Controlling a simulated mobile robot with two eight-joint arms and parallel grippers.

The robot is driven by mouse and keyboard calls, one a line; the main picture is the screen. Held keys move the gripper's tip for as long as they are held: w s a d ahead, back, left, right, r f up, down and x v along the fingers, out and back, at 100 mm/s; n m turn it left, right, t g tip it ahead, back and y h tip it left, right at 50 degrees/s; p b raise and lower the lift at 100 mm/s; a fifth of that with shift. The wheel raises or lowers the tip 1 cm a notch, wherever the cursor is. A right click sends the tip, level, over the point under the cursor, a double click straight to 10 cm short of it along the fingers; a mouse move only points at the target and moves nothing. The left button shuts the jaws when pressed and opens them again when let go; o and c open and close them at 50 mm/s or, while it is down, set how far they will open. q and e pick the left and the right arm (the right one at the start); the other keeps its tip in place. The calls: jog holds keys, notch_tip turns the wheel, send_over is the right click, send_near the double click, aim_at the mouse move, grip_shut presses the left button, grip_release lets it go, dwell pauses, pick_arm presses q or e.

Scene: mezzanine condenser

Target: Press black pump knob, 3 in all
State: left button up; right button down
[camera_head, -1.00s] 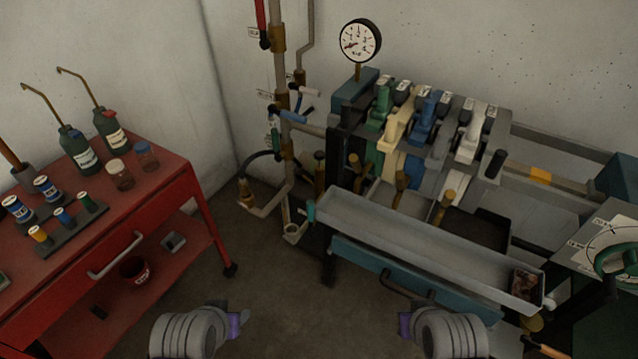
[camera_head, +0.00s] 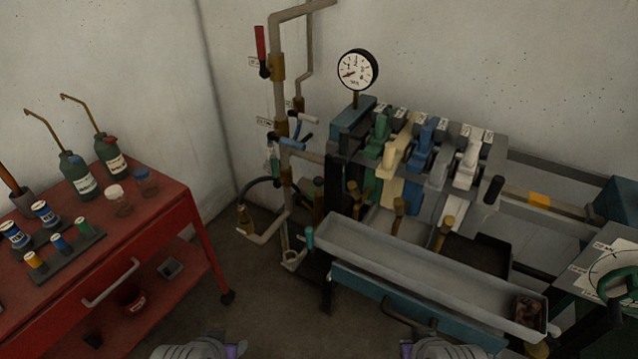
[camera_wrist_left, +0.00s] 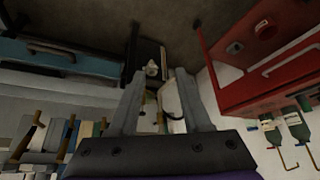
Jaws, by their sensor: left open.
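A small black knob (camera_head: 319,182) stands upright above a brass cylinder (camera_head: 318,207), left of the lever rack in the head view. I take this for the pump knob, but it is small and dark. Nothing touches it. My left gripper (camera_head: 232,349) shows only as a purple edge at the bottom of the head view, well short of the knob. In the left wrist view its two fingers (camera_wrist_left: 163,76) are apart, with nothing clearly held between them. My right gripper (camera_head: 405,348) is cut off at the bottom edge, and its fingers are hidden.
A red cart (camera_head: 150,250) with bottles stands at the left. A long grey trough (camera_head: 420,268) runs before the colored levers (camera_head: 421,143). Another black grip (camera_head: 494,190) is at the rack's right. Pipes (camera_head: 285,160) rise at the wall. Bare floor lies between cart and trough.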

pick_arm(q)
grip_shut()
dwell(1.5)
